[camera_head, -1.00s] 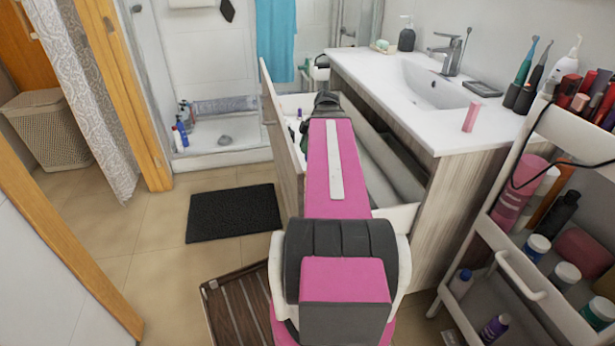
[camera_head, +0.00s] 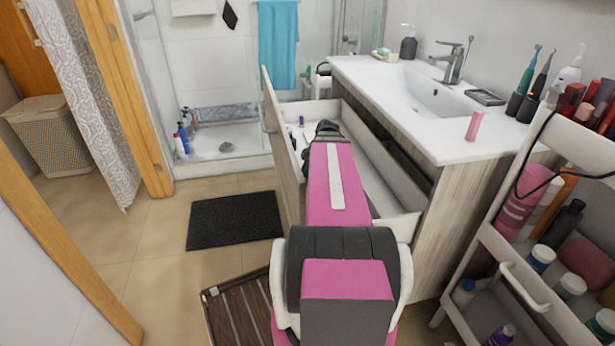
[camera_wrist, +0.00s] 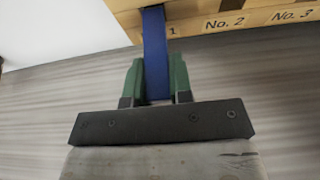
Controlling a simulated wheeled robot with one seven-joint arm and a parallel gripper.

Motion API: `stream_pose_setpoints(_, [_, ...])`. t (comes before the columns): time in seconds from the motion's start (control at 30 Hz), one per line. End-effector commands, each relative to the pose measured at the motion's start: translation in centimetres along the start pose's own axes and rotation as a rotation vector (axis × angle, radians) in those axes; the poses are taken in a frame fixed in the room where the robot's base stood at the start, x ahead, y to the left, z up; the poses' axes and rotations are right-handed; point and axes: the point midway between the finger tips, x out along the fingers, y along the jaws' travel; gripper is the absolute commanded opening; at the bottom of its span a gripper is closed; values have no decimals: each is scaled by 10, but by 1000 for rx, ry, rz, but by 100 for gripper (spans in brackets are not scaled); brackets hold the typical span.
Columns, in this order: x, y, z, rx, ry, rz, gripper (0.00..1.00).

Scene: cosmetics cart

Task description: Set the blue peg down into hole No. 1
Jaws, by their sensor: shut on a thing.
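The blue peg (camera_wrist: 155,50) is upright in the wrist view, held between the two green fingers of my gripper (camera_wrist: 157,65). Its far end overlaps the edge of a light brown block (camera_wrist: 192,14) marked 1, No. 2 and No. 3. The peg covers part of the No. 1 label. Hole No. 1 is hidden, and I cannot tell whether the peg's end is in it, touching or above it. Dark openings show at the top edge above No. 2 and No. 3. In the head view my arm reaches into the open drawer and hides the fingers.
The drawer front (camera_head: 283,135) stands left of my arm, and the white vanity counter (camera_head: 450,140) is to its right, with a pink tube (camera_head: 474,126) on it. A loaded cart (camera_head: 500,262) stands at the right. A black mat (camera_head: 234,220) lies on the floor at left.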

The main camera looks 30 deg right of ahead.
Motion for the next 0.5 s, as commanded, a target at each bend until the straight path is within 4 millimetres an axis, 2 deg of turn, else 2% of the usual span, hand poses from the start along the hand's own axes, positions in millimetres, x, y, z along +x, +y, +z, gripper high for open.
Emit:
stream_pose_setpoints(0.17, [18,0,8,0,0,-1,0])
stream_pose_setpoints(0.5, [20,0,9,-1,0,1,0])
